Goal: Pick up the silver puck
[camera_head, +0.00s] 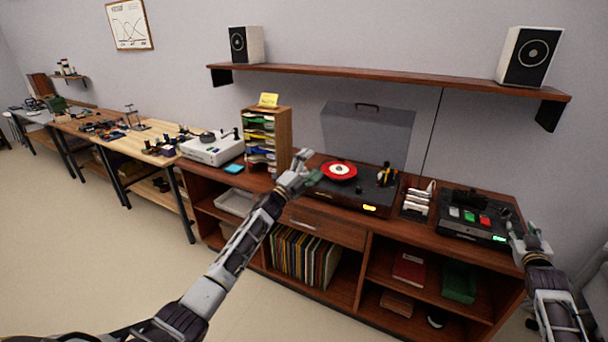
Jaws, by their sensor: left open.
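I cannot clearly make out a silver puck. A small pale spot shows at the middle of the red disc (335,176) on the turntable (345,196), but I cannot tell whether it is a puck or the disc's label. My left gripper (311,167) is open at the turntable's left edge, left of the disc, with nothing visible between its fingers. My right gripper (527,236) is at the right end of the cabinet, beside the black control box (468,233); its fingers are too small and overlapped to read.
The turntable's clear lid (367,132) stands raised behind it. A wooden rack (284,132) and white device (208,151) stand to the left. White upright pieces (417,200) stand between turntable and control box. A wall shelf (390,77) with two speakers hangs above.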

